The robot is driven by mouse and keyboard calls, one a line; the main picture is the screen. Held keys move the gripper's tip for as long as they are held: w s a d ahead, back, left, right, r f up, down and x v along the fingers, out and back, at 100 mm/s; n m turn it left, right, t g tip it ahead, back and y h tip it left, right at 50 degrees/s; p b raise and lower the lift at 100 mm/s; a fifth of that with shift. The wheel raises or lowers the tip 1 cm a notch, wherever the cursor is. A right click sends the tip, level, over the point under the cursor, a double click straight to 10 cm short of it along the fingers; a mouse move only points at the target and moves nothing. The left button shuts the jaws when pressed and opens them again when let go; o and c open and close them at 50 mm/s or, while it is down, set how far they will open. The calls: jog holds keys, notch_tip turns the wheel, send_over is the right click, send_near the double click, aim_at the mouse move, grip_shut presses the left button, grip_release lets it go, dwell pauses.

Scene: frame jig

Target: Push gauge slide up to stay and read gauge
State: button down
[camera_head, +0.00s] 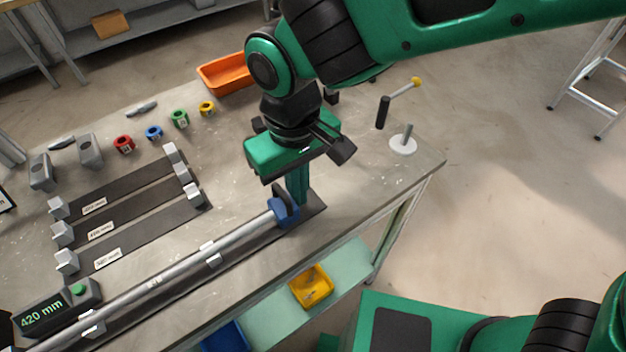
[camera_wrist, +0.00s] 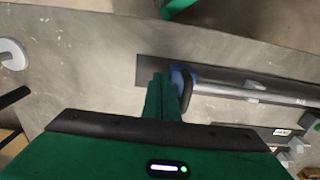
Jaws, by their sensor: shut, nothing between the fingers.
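The gauge slide (camera_head: 286,208) is a blue block with a dark part, near the right end of a dark rail (camera_head: 314,206). The stay (camera_head: 160,278) is a long grey rod lying along the rail. Its right end meets the slide's face, with no gap that I can make out. The gauge display (camera_head: 42,316) reads "420 mm" in green. My gripper (camera_head: 299,198) is shut and empty, pointing down just behind the slide, on the side away from the stay. In the wrist view my fingertips (camera_wrist: 160,84) are beside the blue slide (camera_wrist: 177,78), seemingly touching it.
Dark labelled strips (camera_head: 128,222) with grey blocks lie behind the rail. Coloured rings, including a red one (camera_head: 123,143), and an orange bin (camera_head: 224,74) stand farther back. A white disc with a peg (camera_head: 403,146) is at the right. The table's front edge is close to the rail.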

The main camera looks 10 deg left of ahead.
jog(key=shift+w+d+r, duration=0.3)
jog(key=shift+w+r, duration=0.05)
jog(key=shift+r, duration=0.4)
jog(key=shift+w+d+r, duration=0.3)
jog(key=shift+w+r, duration=0.05)
jog(key=shift+r, duration=0.4)
jog(key=shift+w+d+r, duration=0.3)
jog(key=shift+w+r, duration=0.05)
jog(key=shift+r, duration=0.4)
jog(key=w+d+r+m, duration=0.1)
jog(key=w+d+m, duration=0.35)
jog(key=d, duration=1.05)
jog(key=w+d+r+m, duration=0.1)
jog(key=w+d+m, duration=0.4)
jog(key=d, duration=1)
jog(key=s+d+f+m, duration=0.1)
jog(key=s+d+m, duration=0.2)
jog(key=s+d, duration=0.4)
jog(key=s+d+f+m, duration=0.1)
jog(key=s+d+m, duration=0.3)
jog(key=d, duration=0.9)
jog(key=s, duration=0.2)
jog(key=shift+s+f, duration=0.2)
jog(key=shift+s, duration=0.15)
